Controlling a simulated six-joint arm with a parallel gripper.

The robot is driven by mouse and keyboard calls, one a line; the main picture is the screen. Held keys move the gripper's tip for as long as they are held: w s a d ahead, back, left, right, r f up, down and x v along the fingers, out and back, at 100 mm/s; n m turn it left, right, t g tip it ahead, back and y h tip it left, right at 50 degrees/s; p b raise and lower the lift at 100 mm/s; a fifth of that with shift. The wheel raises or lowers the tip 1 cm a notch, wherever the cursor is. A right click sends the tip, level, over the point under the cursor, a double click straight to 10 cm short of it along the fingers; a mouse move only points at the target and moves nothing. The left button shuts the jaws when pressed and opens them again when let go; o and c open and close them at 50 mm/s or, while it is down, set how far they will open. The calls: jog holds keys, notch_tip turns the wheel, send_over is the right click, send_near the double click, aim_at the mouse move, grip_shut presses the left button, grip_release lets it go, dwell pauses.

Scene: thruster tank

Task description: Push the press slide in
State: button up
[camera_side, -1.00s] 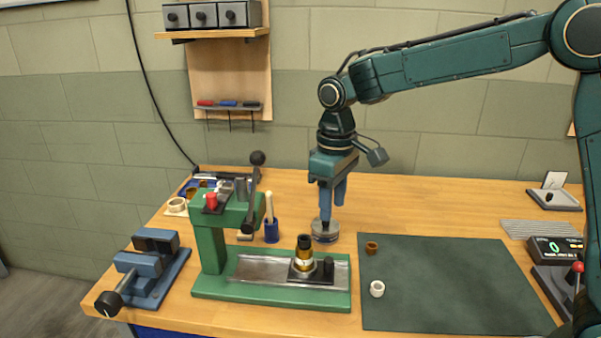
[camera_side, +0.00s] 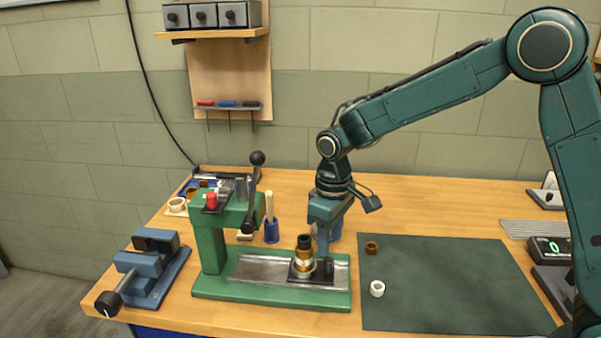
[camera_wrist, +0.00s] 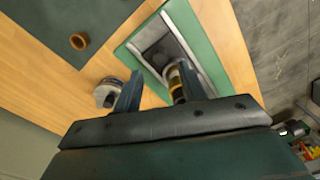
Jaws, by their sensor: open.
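The press slide (camera_side: 303,275) is a dark carriage on the metal rail (camera_side: 262,270) of the green press (camera_side: 208,248). It sits at the rail's right end, out from under the press head, and carries a brass part with a black cap (camera_side: 304,250). My gripper (camera_side: 325,257) is open and low, pointing down at the slide's right end beside its small knob. Whether it touches is unclear. In the wrist view the dark slide (camera_wrist: 160,54) lies just beyond my open fingers (camera_wrist: 159,75), with the brass part (camera_wrist: 176,82) partly hidden near the right finger.
A round tin (camera_wrist: 106,92) stands close behind my gripper. A green mat (camera_side: 445,285) with a brown ring (camera_side: 372,247) and a white ring (camera_side: 377,288) lies to the right. A blue vise (camera_side: 150,265) is left of the press. The press lever (camera_side: 255,190) stands upright.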

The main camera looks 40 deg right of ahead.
aim_at(329, 259)
jog(key=shift+f, duration=2.7)
jog(key=shift+c, duration=0.4)
grip_shut()
